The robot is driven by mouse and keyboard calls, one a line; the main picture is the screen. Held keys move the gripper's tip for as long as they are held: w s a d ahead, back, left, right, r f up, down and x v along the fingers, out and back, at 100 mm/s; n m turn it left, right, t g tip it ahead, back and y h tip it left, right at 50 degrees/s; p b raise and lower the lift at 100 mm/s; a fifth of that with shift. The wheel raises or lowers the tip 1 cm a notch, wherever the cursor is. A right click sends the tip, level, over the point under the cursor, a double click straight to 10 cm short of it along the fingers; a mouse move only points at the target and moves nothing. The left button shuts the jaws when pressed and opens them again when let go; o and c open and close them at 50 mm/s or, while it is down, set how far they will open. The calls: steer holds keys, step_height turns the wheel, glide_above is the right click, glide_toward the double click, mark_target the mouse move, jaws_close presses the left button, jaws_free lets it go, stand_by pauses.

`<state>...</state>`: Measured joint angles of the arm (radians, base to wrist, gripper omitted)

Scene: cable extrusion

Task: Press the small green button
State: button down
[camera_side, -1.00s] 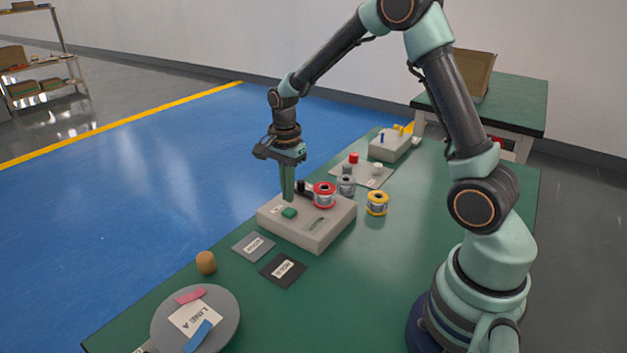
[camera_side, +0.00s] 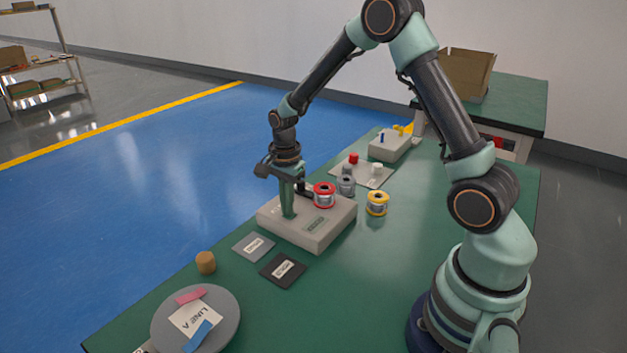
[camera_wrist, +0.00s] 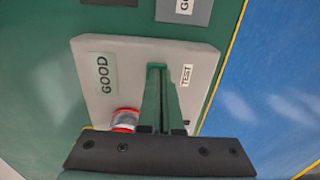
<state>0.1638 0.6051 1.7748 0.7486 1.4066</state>
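The grey box (camera_side: 322,240) with the small green button sits on the green table. My gripper (camera_side: 288,213) points straight down with its fingers together, its tips at the button's place on the box top. The fingers hide the button in the side view. In the wrist view the shut fingers (camera_wrist: 158,82) reach the box top, and only a sliver of green (camera_wrist: 156,66) shows at their tips. Beside it is a label reading TEST (camera_wrist: 186,75). The box's green display (camera_wrist: 102,73) reads GOOD.
A red-rimmed spool (camera_side: 324,195) stands on the box close to my gripper. A yellow spool (camera_side: 377,203) and a grey spool (camera_side: 346,185) stand nearby. Two labelled plates (camera_side: 254,247) (camera_side: 283,270) lie in front. A round LINE A disc (camera_side: 225,300) is at the near end.

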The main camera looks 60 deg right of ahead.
steer(key=shift+s+f, duration=0.35)
steer(key=shift+f, duration=0.05)
step_height(320, 180, up, 15)
steer(key=shift+w+f, duration=0.15)
steer(key=shift+w, duration=0.2)
stand_by(0.4)
steer(key=s+a+r+n+t, duration=0.2)
steer(key=s+a+r+n, duration=0.1)
steer(key=s+n, duration=0.4)
steer(key=s+a+r+n+t, duration=0.3)
steer(key=s+n, duration=0.4)
steer(key=n, duration=0.4)
steer(key=shift+s+a+r, duration=0.2)
steer(key=shift+a, duration=0.35)
